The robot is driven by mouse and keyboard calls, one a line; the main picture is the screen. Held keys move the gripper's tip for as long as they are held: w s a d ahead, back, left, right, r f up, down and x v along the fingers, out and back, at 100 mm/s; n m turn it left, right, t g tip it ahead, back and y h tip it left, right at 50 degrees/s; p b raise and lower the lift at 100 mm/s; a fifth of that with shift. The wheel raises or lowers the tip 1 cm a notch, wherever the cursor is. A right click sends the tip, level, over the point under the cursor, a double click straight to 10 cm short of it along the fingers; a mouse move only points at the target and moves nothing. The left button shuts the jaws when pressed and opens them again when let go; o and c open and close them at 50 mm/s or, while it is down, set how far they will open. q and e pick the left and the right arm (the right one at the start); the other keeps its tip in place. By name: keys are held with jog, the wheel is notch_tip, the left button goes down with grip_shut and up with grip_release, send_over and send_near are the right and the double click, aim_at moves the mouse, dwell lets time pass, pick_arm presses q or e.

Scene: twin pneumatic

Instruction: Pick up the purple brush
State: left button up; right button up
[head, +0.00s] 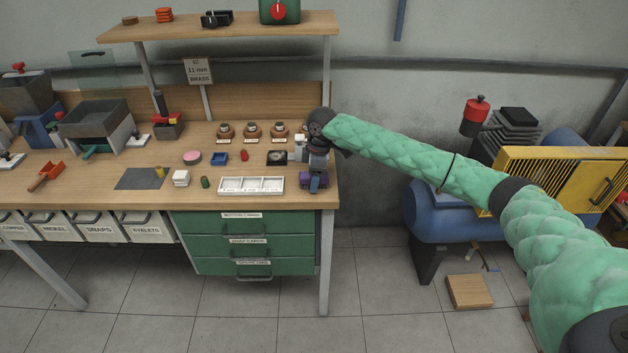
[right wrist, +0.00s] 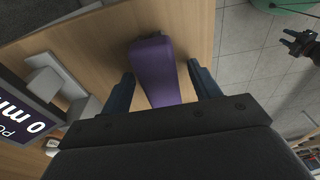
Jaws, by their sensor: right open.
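The purple brush (right wrist: 154,72) lies on the wooden bench top near its right front corner. In the right wrist view it sits between the two open fingers of my right gripper (right wrist: 164,88), with a gap on each side. In the head view only small purple parts of the brush (head: 323,183) show beside and below my right gripper (head: 314,176), which points down over it and hides most of it. A dark claw-like shape over the floor in the right wrist view looks like my left gripper (right wrist: 292,44); its jaws are too small to read.
A white sorting tray (head: 251,185) stands just left of my right gripper. A black scale (head: 277,158) and several small pots (head: 252,130) stand behind. The bench's right edge is close to the brush. A blue compressor tank (head: 440,212) stands on the floor to the right.

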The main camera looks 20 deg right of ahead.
pick_arm(q)
jog(key=shift+r+p, duration=0.4)
jog(key=shift+r, duration=0.05)
pick_arm(e)
jog(key=shift+f, duration=0.25)
jog(key=c, duration=1.1)
